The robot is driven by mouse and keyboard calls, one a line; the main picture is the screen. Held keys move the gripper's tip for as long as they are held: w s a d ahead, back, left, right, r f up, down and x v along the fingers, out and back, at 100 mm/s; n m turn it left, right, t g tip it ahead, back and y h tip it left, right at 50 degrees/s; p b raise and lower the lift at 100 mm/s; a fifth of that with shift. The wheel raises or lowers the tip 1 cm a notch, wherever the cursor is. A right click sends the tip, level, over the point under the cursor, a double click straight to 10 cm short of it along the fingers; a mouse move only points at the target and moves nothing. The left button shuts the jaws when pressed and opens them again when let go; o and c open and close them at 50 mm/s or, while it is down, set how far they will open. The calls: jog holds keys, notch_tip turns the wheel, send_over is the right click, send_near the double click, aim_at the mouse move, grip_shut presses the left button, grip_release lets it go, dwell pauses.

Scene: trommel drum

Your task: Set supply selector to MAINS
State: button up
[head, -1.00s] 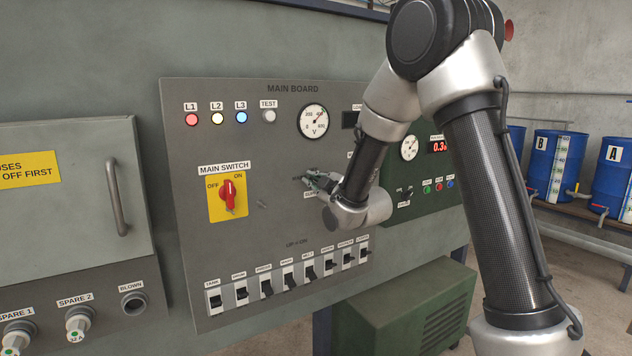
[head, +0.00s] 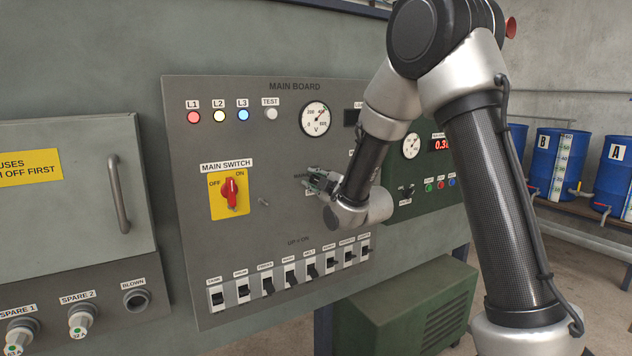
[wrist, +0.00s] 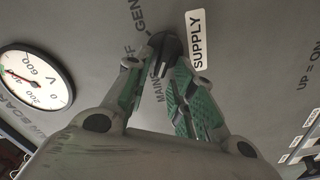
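The supply selector is a black knob (wrist: 166,52) on the grey main board, with the SUPPLY label (wrist: 198,40) beside it. In the wrist view GEN is printed above it, OFF to its left and MAINS below, partly covered. My gripper (wrist: 165,62) has its two green-padded fingers on either side of the knob, close to it. I cannot tell whether both pads touch it, nor which position the knob points to. In the head view my gripper (head: 320,182) is at the board and hides most of the selector.
The red main switch (head: 230,194) is left of my gripper, with a row of breakers (head: 290,278) below. A voltmeter (head: 315,119) is above. A green panel (head: 425,170) is on the right, behind my arm. A green cabinet (head: 410,310) stands on the floor.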

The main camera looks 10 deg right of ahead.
jog(key=shift+s, duration=0.1)
jog(key=v, duration=0.7)
jog(key=shift+s, duration=0.1)
